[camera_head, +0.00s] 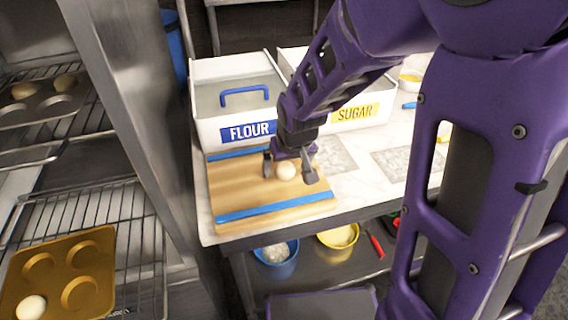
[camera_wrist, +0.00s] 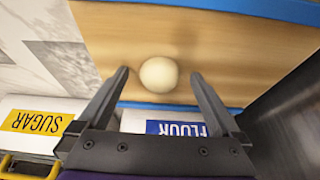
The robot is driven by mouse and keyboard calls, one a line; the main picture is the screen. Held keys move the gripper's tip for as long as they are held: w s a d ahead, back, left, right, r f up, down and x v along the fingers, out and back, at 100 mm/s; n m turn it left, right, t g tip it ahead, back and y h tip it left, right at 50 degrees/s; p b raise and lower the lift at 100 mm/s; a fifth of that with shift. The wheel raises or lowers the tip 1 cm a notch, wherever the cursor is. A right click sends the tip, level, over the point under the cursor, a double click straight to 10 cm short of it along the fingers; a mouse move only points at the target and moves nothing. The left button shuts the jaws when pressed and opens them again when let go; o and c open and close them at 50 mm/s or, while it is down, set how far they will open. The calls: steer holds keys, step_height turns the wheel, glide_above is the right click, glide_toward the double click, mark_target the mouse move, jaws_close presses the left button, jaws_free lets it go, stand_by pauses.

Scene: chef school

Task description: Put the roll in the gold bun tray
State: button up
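A round, pale roll (camera_head: 286,171) sits on a wooden board with blue stripes (camera_head: 240,201) on the counter. My gripper (camera_head: 290,172) is over the board, with one finger on each side of the roll. In the wrist view the roll (camera_wrist: 158,74) lies between and slightly beyond the open fingertips (camera_wrist: 159,74), with a gap on both sides. The gold bun tray (camera_head: 57,267) is on a rack shelf at the lower left. One pale roll (camera_head: 31,307) is in its front cup; the other visible cups look empty.
A metal rack wall (camera_head: 135,110) stands between the board and the gold tray. A dark bun tray (camera_head: 42,100) with brown buns is on a higher shelf. Flour (camera_head: 236,95) and sugar (camera_head: 352,113) bins stand behind the board. Buckets (camera_head: 277,261) are below the counter.

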steer(key=c, duration=1.4)
